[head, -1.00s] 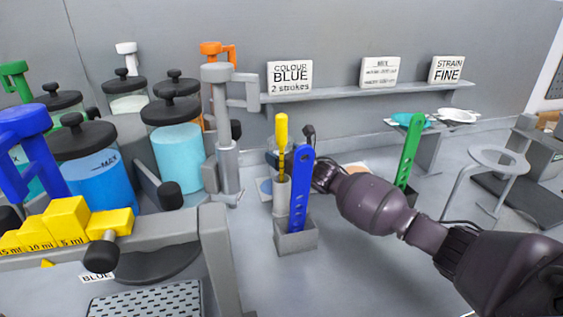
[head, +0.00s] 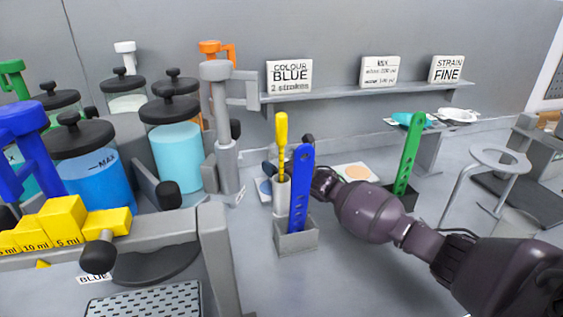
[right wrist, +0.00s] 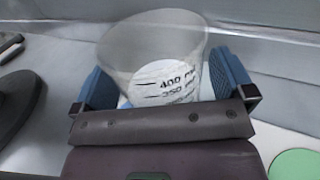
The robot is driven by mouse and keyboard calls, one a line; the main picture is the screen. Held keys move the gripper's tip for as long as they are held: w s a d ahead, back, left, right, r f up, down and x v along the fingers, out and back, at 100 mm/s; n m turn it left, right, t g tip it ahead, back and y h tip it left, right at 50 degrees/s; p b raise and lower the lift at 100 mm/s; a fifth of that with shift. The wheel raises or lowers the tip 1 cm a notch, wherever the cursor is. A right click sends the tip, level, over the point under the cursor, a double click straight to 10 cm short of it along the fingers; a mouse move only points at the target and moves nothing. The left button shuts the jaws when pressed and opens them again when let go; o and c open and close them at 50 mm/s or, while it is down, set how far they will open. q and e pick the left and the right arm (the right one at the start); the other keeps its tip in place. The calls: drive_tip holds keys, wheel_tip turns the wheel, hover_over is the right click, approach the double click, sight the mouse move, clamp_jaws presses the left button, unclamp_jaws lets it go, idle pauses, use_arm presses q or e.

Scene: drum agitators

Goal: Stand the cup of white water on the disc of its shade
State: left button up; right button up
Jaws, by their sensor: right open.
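The clear cup (right wrist: 152,50) with volume marks shows in the right wrist view, with something pale white inside. My right gripper (right wrist: 163,82) is open, its two blue fingers on either side of the cup; I cannot tell whether they touch it. In the head view my right gripper is mostly hidden behind the blue paddle and the yellow-handled tool, and I cannot make out the cup. An orange disc (head: 357,172) lies on a white card on the table. A green disc (right wrist: 295,164) shows in the right wrist view. I cannot identify a white disc. My left gripper is not in view.
A blue paddle (head: 301,185) stands in a grey holder, with a yellow-handled tool (head: 282,138) beside it. Lidded drums of coloured liquid (head: 180,150) fill the left. Signs stand on a shelf (head: 345,92).

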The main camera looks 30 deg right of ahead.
drive_tip(key=shift+r, duration=0.1)
drive_tip(key=shift+r, duration=0.2)
drive_tip(key=p+v, duration=0.1)
drive_tip(key=v, duration=1.1)
